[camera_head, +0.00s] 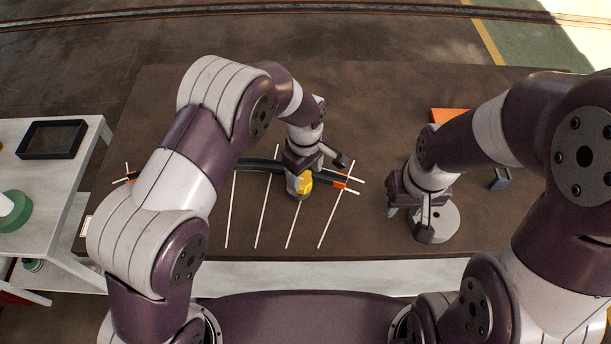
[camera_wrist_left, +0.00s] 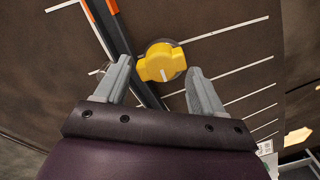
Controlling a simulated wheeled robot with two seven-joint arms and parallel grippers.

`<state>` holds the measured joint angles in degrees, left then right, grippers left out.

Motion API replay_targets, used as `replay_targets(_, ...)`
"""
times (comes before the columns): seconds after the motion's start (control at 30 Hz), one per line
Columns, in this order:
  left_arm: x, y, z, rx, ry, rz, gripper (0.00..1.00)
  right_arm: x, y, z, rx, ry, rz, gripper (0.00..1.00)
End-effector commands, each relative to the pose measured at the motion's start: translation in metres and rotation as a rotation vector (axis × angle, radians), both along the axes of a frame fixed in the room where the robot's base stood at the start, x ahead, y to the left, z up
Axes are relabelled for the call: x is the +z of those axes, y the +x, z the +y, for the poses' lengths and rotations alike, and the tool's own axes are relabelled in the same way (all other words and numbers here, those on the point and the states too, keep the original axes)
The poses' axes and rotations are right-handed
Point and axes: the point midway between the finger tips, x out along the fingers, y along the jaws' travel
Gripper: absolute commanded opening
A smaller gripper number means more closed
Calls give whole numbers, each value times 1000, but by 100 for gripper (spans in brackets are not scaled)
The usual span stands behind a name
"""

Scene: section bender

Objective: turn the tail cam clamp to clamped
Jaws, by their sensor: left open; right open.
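Visible gaps remain between fingers and knob; I cannot tell how deep the fingertips reach. My right gripper (camera_head: 412,215) is open at a grey round disc (camera_head: 442,224), away from the clamp.
Thin white rods or lines (camera_head: 265,210) run across the brown table (camera_head: 350,90). The section has orange bands near its ends. An orange block (camera_head: 449,115) lies behind my right arm. A side table (camera_head: 88,135) with a black tray (camera_head: 52,139) stands at left.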

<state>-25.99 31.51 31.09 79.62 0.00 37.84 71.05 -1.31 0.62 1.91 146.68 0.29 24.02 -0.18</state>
Motion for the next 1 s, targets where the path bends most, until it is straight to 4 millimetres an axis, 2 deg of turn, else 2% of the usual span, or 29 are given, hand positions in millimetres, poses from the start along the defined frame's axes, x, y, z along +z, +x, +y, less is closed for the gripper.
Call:
replay_targets(0.1,-19,0,0,0,1,1,69,4,0,0,0,0,0,43)
replay_targets(0.2,-29,0,0,0,-1,-1,69,4,0,0,0,0,0,43)
replay_targets(0.5,-33,0,0,-1,-1,-1,69,4,0,0,0,0,0,43)
replay_targets(0.67,-33,0,0,-1,-1,-1,17,4,0,0,0,0,0,43)
replay_targets(0.7,-33,0,0,-1,-1,-1,12,4,0,0,0,0,0,43)
replay_targets(1.0,-32,0,0,-33,-1,-1,13,4,0,0,0,0,0,43)
